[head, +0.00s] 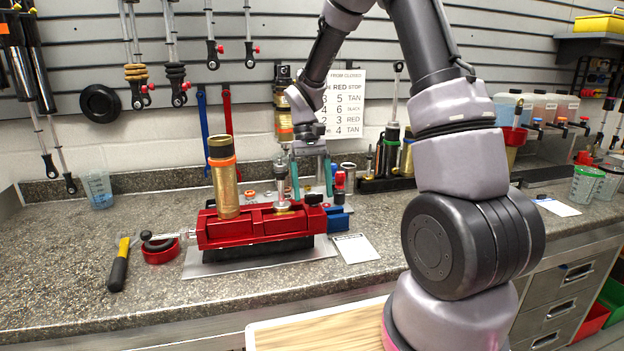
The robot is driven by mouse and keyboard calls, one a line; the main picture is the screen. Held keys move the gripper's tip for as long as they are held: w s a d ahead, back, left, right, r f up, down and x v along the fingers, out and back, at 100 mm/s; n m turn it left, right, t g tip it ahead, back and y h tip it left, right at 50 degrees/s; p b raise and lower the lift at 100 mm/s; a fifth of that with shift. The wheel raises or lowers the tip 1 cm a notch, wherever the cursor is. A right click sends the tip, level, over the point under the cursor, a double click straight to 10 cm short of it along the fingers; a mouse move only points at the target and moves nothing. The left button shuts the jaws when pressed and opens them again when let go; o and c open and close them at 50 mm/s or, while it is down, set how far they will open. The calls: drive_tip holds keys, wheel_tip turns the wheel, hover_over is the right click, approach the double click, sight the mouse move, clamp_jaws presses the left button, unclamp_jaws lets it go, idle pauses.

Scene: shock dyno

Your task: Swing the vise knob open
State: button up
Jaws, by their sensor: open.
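The red vise (262,226) sits on a grey plate on the counter. A gold cylinder (223,180) with an orange band stands upright at its left part, and a slim metal shaft (281,187) stands at its right part. A small black knob (314,198) is on top of the vise's right end. A crank handle with a black ball (146,235) sticks out at the left end. I cannot tell which of these two is the vise knob. My gripper (312,186) points down above the vise's right end, open, with its fingers apart over the black knob. Contact cannot be judged.
A yellow-and-black hammer-like tool (119,265) and a red ring (161,251) lie left of the vise. A white card (356,248) lies to the right. Bottles and a black holder (385,184) stand behind. The counter's front left is clear.

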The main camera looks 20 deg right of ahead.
drive_tip(key=v, duration=1)
drive_tip(key=shift+r, duration=0.25)
drive_tip(key=s+d+r+m+t+y, duration=0.1)
drive_tip(key=s+d+r+m+t, duration=0.1)
drive_tip(key=s+r+t, duration=0.4)
drive_tip(key=s+d+r+m+t+y, duration=0.1)
drive_tip(key=s+r+t, duration=0.4)
drive_tip(key=s, duration=0.8)
wheel_tip(320, 180, up, 3)
drive_tip(key=shift+d+f+m+t, duration=0.1)
drive_tip(key=shift+d+m+t, duration=0.45)
drive_tip(key=shift+d, duration=0.7)
